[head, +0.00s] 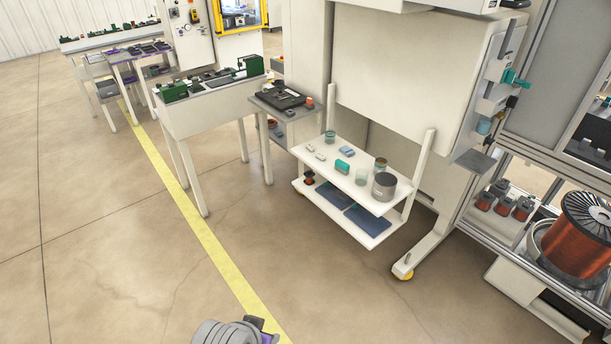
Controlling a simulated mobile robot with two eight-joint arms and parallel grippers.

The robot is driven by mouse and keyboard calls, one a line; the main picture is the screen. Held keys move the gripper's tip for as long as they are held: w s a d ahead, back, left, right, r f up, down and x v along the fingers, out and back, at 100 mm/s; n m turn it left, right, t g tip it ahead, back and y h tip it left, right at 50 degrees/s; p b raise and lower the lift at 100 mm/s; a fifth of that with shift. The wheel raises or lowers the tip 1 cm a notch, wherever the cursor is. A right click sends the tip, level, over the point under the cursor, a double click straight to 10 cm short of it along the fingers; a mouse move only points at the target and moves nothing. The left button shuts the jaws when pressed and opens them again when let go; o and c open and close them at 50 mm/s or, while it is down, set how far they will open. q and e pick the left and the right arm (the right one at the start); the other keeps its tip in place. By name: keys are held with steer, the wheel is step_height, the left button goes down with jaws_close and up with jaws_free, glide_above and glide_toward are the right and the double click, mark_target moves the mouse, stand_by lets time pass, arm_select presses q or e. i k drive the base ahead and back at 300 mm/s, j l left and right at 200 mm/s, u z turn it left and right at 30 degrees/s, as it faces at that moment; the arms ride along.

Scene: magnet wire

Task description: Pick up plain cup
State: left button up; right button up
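Several small vessels stand on the top shelf of a white cart. A pale, translucent green cup without a visible lid (361,176) stands near the middle right and looks like the plain cup, though it is small in view. A cup with a teal rim (329,137) stands at the back left of the shelf. A jar with a brownish top (380,165) stands behind the pale cup. A larger grey pot (384,187) stands to its right. Neither gripper is in view; only a grey and purple part of my own body shows at the bottom edge.
The white cart (318,168) has upright posts and a lower shelf with dark blue trays (364,219). A teal block (342,166) and small white items lie on top. A bench (215,102) stands left. A copper spool (580,235) is right. Floor in front is clear.

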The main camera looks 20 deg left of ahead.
mark_target(362, 174)
steer(key=u, duration=0.1)
steer(key=i+j+u, duration=0.15)
steer(key=i+j, duration=0.15)
steer(key=i, duration=0.2)
steer(key=i+j+u, duration=0.1)
steer(key=i+j, duration=0.2)
steer(key=i, duration=0.2)
steer(key=i+j+u, duration=0.15)
steer(key=i, duration=0.35)
